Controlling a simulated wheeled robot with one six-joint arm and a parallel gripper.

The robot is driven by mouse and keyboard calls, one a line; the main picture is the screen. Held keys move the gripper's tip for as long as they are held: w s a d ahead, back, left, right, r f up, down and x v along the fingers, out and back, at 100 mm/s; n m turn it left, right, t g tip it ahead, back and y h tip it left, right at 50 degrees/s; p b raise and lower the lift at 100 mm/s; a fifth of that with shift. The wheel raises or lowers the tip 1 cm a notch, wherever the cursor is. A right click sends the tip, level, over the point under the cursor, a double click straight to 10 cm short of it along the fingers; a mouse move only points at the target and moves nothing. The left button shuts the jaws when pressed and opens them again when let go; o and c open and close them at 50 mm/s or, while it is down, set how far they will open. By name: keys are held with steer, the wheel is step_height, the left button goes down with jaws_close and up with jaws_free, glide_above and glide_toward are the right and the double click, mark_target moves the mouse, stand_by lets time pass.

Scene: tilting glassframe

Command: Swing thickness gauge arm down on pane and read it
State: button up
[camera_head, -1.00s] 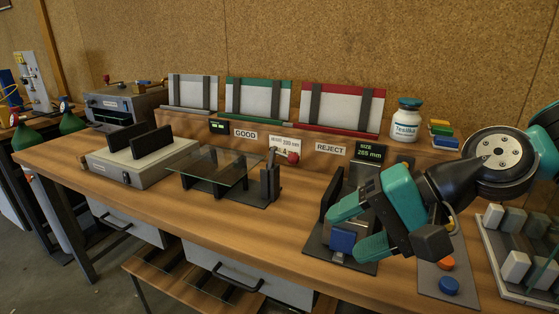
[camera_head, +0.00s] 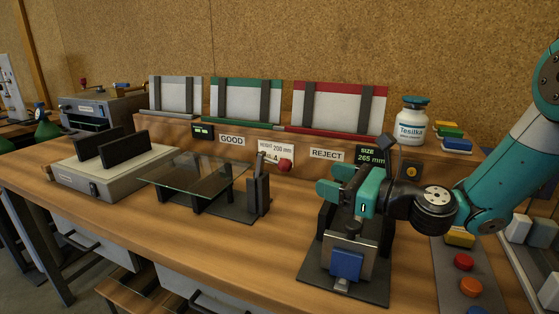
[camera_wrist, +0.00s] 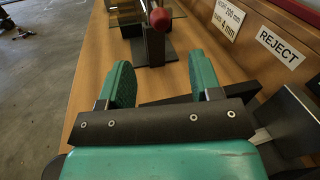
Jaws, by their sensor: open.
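The glass pane (camera_head: 190,174) lies flat on a black stand left of centre. At the stand's right end a dark upright post (camera_head: 258,194) carries the gauge arm (camera_head: 261,163), which stands raised, with a red knob (camera_head: 285,165) beside it. The pane's edge shows at the top of the wrist view (camera_wrist: 176,9), with the red knob (camera_wrist: 160,18) in front of it. My gripper (camera_head: 334,180) is open and empty, right of the knob and apart from it. Its teal fingers (camera_wrist: 162,76) point towards the knob in the wrist view. A small display (camera_head: 203,132) is too small to read.
A black fixture with a blue block (camera_head: 347,264) stands below my gripper. A red-topped rack (camera_head: 340,104), the REJECT label (camera_head: 326,154) and a white jar (camera_head: 411,120) are behind. A grey box with black plates (camera_head: 115,172) is at left.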

mark_target(279, 163)
steer(key=p+x, duration=0.2)
steer(key=x, duration=1.1)
steer(key=shift+w+a+r, duration=0.1)
steer(key=shift+w+a, duration=0.05)
steer(key=shift+a, duration=0.15)
jaws_close()
steer(key=shift+p, duration=0.35)
